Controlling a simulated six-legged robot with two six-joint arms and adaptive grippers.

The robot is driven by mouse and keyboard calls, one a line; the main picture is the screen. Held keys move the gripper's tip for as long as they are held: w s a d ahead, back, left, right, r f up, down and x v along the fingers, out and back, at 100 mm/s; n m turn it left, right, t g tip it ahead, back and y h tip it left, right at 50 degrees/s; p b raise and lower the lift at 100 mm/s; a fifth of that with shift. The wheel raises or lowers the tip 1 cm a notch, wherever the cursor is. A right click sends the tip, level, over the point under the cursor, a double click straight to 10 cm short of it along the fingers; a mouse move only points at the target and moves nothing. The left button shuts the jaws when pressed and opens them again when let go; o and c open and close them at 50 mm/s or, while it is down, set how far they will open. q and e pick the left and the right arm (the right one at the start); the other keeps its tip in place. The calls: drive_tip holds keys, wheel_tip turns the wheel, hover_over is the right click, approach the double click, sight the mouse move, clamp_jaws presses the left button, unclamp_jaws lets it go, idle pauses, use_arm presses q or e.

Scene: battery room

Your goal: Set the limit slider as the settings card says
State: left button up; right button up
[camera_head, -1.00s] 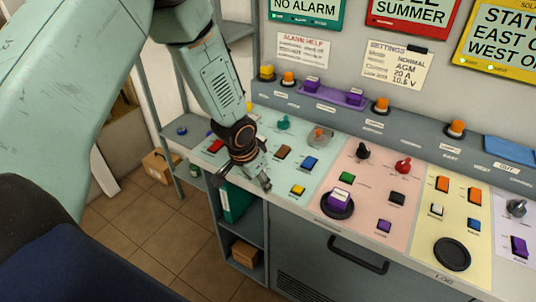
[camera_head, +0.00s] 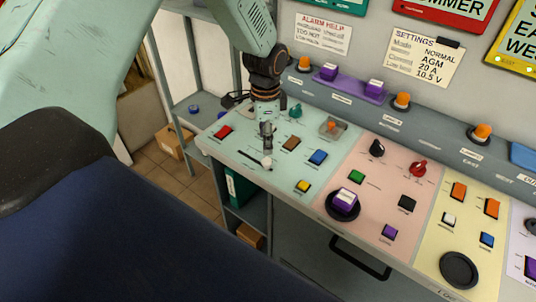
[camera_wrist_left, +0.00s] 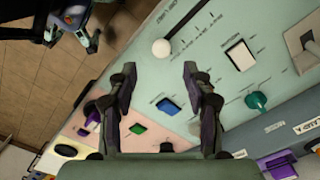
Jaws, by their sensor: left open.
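The settings card (camera_head: 427,57) on the back wall reads NORMAL, AGM, 20 A and 10.5 V. The slider I take for the limit slider has a pale round knob (camera_head: 267,163) at the right end of a dark slot on the pale green panel. In the left wrist view the knob (camera_wrist_left: 161,48) lies just beyond my fingertips, with its slot and tick marks running up to the right. My left gripper (camera_head: 266,137) points down over the panel, close to the knob. In the wrist view its fingers (camera_wrist_left: 158,80) are apart with nothing between them.
Around the slider are a red button (camera_head: 223,132), a brown one (camera_head: 291,143), a blue one (camera_head: 317,157), a yellow one (camera_head: 303,186) and a teal knob (camera_head: 295,111). The pink panel (camera_head: 362,211) lies to the right. A raised ledge with orange and purple controls runs behind.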

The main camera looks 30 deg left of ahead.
sight(267, 159)
use_arm(q)
drive_tip(key=shift+s+d+f, duration=0.1)
drive_tip(key=shift+d+f, duration=0.05)
drive_tip(key=shift+f, duration=0.25)
drive_tip(key=f, duration=0.6)
drive_tip(key=shift+w+a+f, duration=0.3)
drive_tip(key=shift+w, duration=0.1)
drive_tip(key=shift+s+f, duration=0.15)
drive_tip(key=shift+s+d, duration=0.15)
drive_tip(key=shift+d, duration=0.1)
drive_tip(key=shift+w+f, duration=0.1)
drive_tip(key=shift+w, duration=0.1)
drive_tip(key=shift+w+a+f, duration=0.15)
drive_tip(key=shift+c, duration=1.4)
drive_tip(key=shift+s+r, duration=0.2)
drive_tip(key=shift+s, duration=0.05)
drive_tip(key=c, duration=0.4)
clamp_jaws()
